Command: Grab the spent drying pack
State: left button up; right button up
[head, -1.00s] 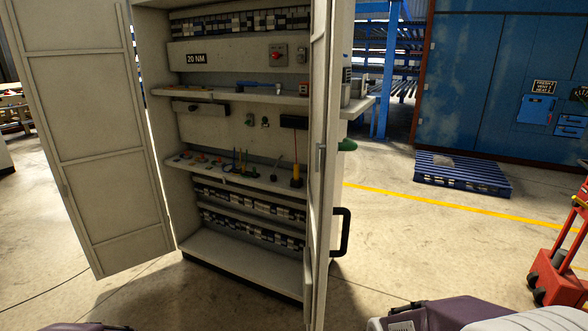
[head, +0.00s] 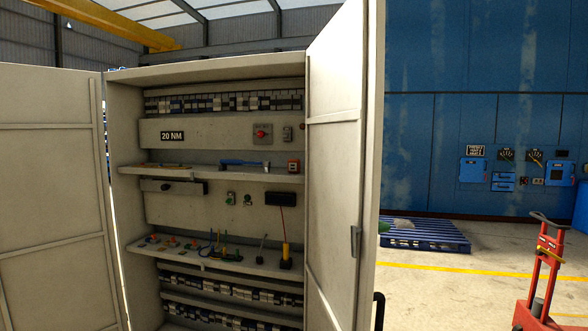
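An open grey control cabinet (head: 222,131) stands in front of me in the head view. I cannot pick out a drying pack for certain. The upper shelf (head: 205,174) holds a thin flat item (head: 165,166) at its left, too small to identify, a blue-handled tool (head: 243,163) and a small orange-and-black box (head: 293,166). The lower shelf (head: 215,259) holds several small coloured parts at left and a yellow-and-black tester (head: 286,256) at right. Neither of my grippers is in view.
The cabinet's left door (head: 50,190) and right door (head: 338,170) stand open. A blue pallet (head: 430,233) lies on the floor to the right, before a blue machine wall (head: 450,140). A red trolley (head: 541,285) stands at the far right. Floor between them is clear.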

aim_at(293, 164)
jog(key=i+j, duration=0.3)
jog(key=i, duration=0.15)
jog(key=i+j, duration=0.35)
jog(key=i, duration=0.15)
jog(key=i+j, duration=0.3)
jog(key=i, duration=0.15)
